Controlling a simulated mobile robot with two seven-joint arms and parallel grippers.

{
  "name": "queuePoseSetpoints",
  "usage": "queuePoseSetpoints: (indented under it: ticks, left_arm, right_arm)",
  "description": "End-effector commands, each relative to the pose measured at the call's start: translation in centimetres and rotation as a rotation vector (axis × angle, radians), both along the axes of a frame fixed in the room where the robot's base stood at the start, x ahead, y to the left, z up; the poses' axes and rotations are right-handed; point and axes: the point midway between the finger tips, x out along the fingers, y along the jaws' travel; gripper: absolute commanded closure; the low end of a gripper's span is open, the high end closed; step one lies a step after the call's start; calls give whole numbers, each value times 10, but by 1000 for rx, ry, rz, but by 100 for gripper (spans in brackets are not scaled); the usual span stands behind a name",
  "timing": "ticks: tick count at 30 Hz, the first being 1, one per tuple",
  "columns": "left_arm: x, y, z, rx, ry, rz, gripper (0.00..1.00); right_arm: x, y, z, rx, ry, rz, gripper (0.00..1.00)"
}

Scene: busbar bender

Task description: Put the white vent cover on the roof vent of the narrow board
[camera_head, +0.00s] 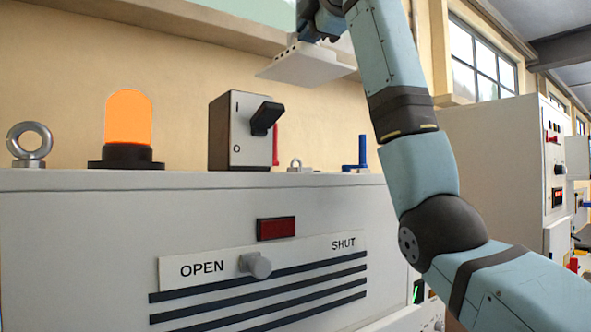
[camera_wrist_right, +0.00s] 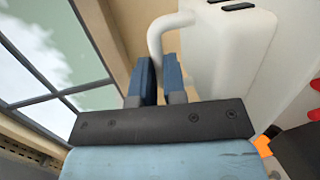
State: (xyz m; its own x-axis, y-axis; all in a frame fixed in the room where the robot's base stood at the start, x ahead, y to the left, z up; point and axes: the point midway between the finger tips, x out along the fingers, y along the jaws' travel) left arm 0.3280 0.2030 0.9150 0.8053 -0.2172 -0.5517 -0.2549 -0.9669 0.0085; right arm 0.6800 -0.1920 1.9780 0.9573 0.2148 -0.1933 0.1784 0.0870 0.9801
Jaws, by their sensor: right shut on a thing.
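The white vent cover (camera_head: 306,64) is held up in the air, above and behind the roof of the near grey cabinet in the head view. It is a flat white piece, slightly tilted. My right gripper (camera_head: 318,32) is above it and shut on it. In the right wrist view, the blue fingers of the right gripper (camera_wrist_right: 159,72) close around the white bent handle of the cover (camera_wrist_right: 225,50). I cannot make out a roof vent in either view. My left gripper is not in view.
The near cabinet (camera_head: 90,230) carries a lifting eye (camera_head: 30,143), an orange beacon (camera_head: 128,120), a black-levered switch box (camera_head: 238,130), a red post (camera_head: 275,145) and a blue handle (camera_head: 362,152) on its roof. Another cabinet (camera_head: 490,150) stands at right. A wall and windows are behind.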

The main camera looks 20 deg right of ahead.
Motion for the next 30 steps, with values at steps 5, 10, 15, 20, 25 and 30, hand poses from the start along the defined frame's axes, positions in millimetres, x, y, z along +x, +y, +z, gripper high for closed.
queuePoseSetpoints:
  ticks: [5, 10, 15, 20, 25, 30]
  left_arm:
    - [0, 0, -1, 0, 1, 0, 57]
    - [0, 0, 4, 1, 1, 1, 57]
    - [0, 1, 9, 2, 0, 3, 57]
    - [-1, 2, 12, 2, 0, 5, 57]
    - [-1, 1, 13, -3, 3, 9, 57]
    - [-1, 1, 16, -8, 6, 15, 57]
  right_arm:
    - [1, 0, -32, 1, 2, 2, 100]
    - [1, 0, -75, 1, 3, 2, 100]
    - [0, -1, -119, 2, 3, 1, 100]
    - [0, 0, -148, 1, 1, 1, 100]
    - [0, -1, -162, 1, 1, 0, 100]
    - [0, 0, -184, 1, 2, 1, 100]
